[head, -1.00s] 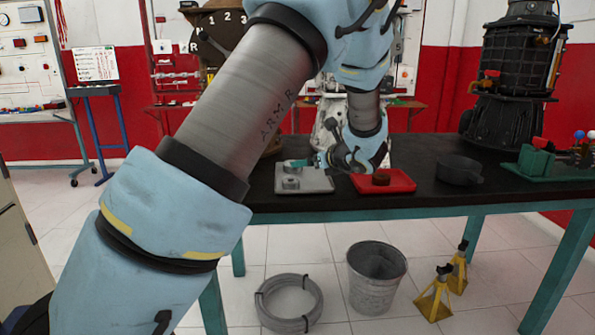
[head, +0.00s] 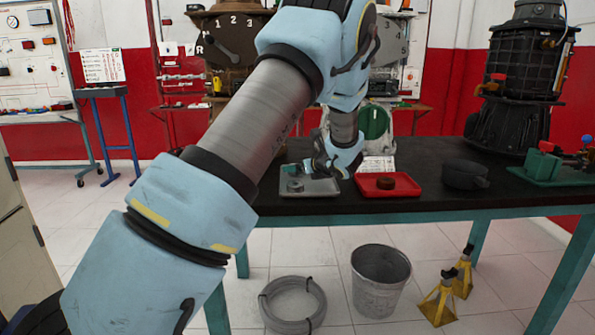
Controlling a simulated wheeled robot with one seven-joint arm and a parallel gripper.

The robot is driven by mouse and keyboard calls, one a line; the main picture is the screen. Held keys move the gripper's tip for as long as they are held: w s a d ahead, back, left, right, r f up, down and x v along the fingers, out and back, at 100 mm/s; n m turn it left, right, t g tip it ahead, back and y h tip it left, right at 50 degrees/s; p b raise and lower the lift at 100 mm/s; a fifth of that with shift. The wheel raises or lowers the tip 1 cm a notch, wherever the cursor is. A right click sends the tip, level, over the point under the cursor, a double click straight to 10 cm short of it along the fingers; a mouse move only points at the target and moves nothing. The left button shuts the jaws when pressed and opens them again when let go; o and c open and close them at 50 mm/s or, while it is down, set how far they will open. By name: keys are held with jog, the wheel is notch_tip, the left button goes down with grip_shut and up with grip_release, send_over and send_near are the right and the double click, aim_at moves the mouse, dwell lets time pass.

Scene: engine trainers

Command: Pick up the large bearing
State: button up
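A grey metal ring, which looks like a bearing (head: 295,185), lies in the grey tray (head: 322,191) on the dark bench. I cannot tell its exact size or whether it is the large one. My gripper (head: 303,169) is low over the back right of this tray, with its fingers toward the left. The fingers are small and partly hidden by my own wrist, so I cannot tell whether they are open or hold anything. A small teal-grey shape beside the fingertips, behind the ring, is unclear.
A red tray (head: 404,190) with a brown round part (head: 386,183) stands just right of my gripper. A dark round pan (head: 465,174) and a green fixture (head: 540,167) are farther right. A bucket (head: 380,280) and a coiled hose (head: 292,303) are on the floor.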

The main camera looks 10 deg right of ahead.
grip_shut()
dwell(0.5)
jog(key=shift+r, duration=0.15)
